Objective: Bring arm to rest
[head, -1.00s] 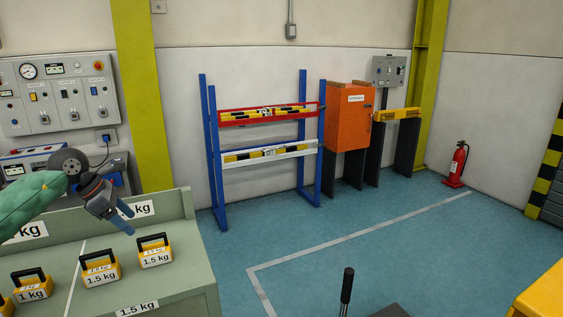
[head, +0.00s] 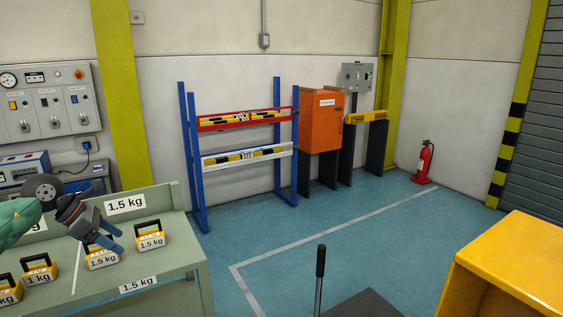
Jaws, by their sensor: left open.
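My left arm comes in from the left edge in a green sleeve. Its gripper (head: 110,243) is open and empty, with its fingers pointing down and right. It appears over the green bench (head: 165,280), in front of a yellow 1.5 kg weight (head: 103,260) that it partly covers. I cannot tell how high it is above the weights. Another 1.5 kg weight (head: 150,238) stands just right of it. My right gripper is not in view.
A 1 kg weight (head: 39,271) stands to the left on the bench. A blue rack (head: 192,165) with barriers, an orange cabinet (head: 321,120) and a fire extinguisher (head: 424,162) stand along the back. A yellow box (head: 520,255) is at lower right.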

